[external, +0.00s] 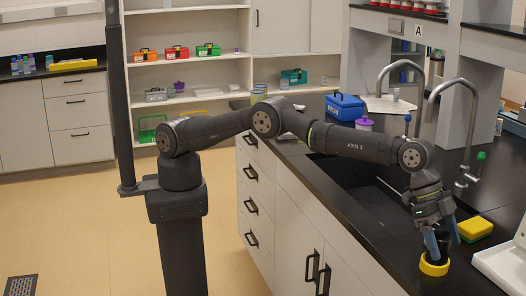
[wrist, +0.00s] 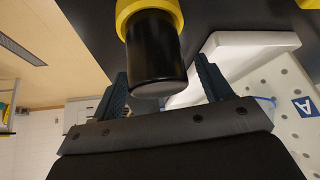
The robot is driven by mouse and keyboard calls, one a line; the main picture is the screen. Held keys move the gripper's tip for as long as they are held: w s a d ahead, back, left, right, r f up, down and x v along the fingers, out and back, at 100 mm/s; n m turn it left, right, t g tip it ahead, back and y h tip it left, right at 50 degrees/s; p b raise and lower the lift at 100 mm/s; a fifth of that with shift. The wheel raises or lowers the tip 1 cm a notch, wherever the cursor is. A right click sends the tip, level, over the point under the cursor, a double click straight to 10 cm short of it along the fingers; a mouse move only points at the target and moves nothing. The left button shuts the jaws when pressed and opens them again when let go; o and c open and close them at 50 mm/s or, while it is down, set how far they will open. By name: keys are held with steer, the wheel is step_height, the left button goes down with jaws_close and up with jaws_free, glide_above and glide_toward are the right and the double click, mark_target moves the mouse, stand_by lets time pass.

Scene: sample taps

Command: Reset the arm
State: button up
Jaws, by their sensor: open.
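My gripper (external: 443,243) hangs low over the black counter at the right, fingers pointing down. Its two blue-grey fingers also show in the wrist view (wrist: 162,67), apart, with a black cylinder (wrist: 158,60) between them. A gap shows beside the cylinder on the right. The cylinder has a yellow ring (wrist: 140,10) around its far end. In the external view the yellow ring (external: 433,265) sits on the counter just below the fingers. The cylinder itself is mostly hidden there by the gripper. My arm reaches out over the sink.
A yellow-green sponge (external: 476,229) lies close to the right of my gripper. A white tray (external: 503,262) is farther right. Two tall curved taps (external: 466,130) stand behind, by the sink (external: 365,190). A blue box (external: 345,106) and a purple-lidded jar (external: 364,124) stand farther back.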

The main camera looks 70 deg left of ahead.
step_height(320, 180, up, 3)
steer(key=shift+s+f, duration=0.1)
steer(key=shift+f, duration=0.1)
steer(key=shift+s+r, duration=0.15)
steer(key=shift+s, duration=0.15)
